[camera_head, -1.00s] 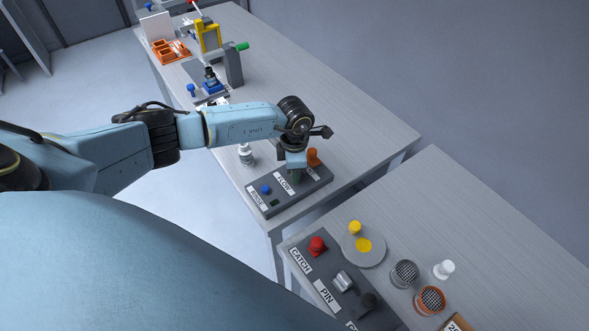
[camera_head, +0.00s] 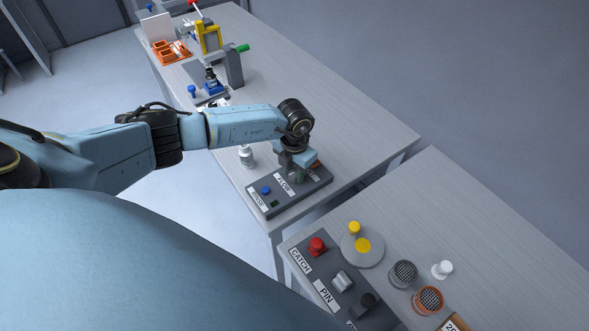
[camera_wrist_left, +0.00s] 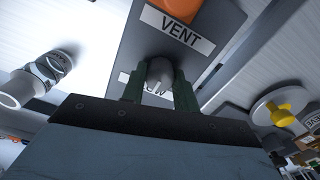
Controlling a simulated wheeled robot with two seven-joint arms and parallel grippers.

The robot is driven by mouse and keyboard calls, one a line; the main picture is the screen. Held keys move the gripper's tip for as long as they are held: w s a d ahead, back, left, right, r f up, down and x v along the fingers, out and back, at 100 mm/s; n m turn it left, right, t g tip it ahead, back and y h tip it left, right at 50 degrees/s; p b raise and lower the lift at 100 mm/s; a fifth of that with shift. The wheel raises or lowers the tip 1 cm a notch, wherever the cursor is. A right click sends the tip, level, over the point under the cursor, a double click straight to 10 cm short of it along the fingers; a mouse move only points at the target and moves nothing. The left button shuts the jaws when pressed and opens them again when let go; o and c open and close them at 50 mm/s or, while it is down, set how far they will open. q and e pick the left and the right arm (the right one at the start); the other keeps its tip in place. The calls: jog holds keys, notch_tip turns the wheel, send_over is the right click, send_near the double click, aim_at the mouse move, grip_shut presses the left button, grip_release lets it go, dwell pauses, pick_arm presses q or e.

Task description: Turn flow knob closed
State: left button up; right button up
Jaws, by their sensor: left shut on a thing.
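My left gripper (camera_head: 299,176) points down at the panel with the FLOW label (camera_head: 284,186). In the left wrist view, its two green fingers (camera_wrist_left: 160,92) stand on both sides of a grey knob (camera_wrist_left: 160,72) and are shut on it. The knob sits on the dark panel (camera_wrist_left: 135,40), and part of the label behind it is hidden. In the head view the knob is hidden by my gripper and wrist. My right gripper is not in view.
The panel also carries a blue button (camera_head: 266,190) and an orange VENT part (camera_wrist_left: 180,6) close to my fingers. A white bottle (camera_head: 246,155) stands beside the panel. A second table holds the CATCH and PIN panel (camera_head: 322,262) with a red knob (camera_head: 317,245).

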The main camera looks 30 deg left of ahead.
aim_at(294, 172)
pick_arm(q)
jog(key=shift+n, duration=0.3)
jog(key=o, duration=1)
jog(key=shift+r, duration=0.1)
notch_tip(294, 172, up, 13)
jog(key=shift+r+b, duration=0.15)
jog(key=shift+b, duration=0.15)
